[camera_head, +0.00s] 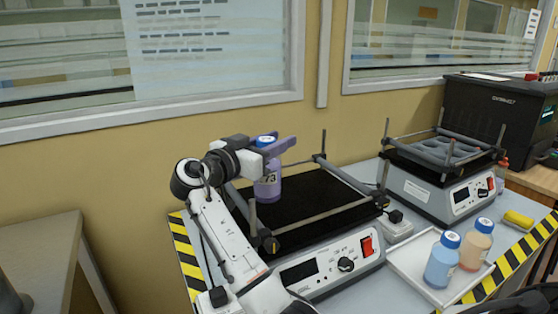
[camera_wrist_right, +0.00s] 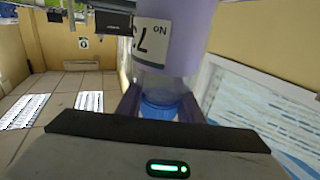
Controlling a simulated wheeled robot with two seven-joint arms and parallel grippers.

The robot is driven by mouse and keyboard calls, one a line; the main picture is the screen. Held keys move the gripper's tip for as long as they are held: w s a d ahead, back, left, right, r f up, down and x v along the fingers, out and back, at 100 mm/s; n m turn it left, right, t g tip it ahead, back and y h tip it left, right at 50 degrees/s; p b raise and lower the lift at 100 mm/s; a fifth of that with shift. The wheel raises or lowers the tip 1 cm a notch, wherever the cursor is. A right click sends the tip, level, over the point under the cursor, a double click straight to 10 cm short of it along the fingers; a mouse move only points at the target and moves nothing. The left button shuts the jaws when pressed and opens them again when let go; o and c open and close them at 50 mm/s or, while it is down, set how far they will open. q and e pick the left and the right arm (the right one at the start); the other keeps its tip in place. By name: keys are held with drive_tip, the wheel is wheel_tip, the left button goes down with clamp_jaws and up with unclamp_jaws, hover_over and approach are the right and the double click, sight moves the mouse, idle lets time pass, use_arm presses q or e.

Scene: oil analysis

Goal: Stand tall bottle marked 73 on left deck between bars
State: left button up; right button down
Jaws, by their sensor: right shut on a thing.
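The tall bottle marked 73 (camera_head: 267,187) has purple contents and a blue cap. My right gripper (camera_head: 276,148) is shut on it at the neck, just below the cap. The bottle hangs upright over the rear left part of the left shaker's black deck (camera_head: 315,197), between its grey bars. I cannot tell whether its base touches the deck. In the right wrist view the bottle (camera_wrist_right: 178,45) shows inverted, its label turned over and its blue cap between the fingers. My left gripper is not in view.
A second shaker (camera_head: 440,185) with a holed rack stands at the right. A white tray (camera_head: 405,262) holds a blue bottle (camera_head: 442,262) and an orange bottle (camera_head: 476,245). A yellow object (camera_head: 518,219) lies near the striped table edge. A wall with windows stands behind.

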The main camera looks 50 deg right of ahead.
wheel_tip(320, 180, down, 4)
drive_tip(key=shift+r, duration=0.1)
drive_tip(key=shift+f, duration=0.2)
drive_tip(key=c, duration=1.2)
unclamp_jaws()
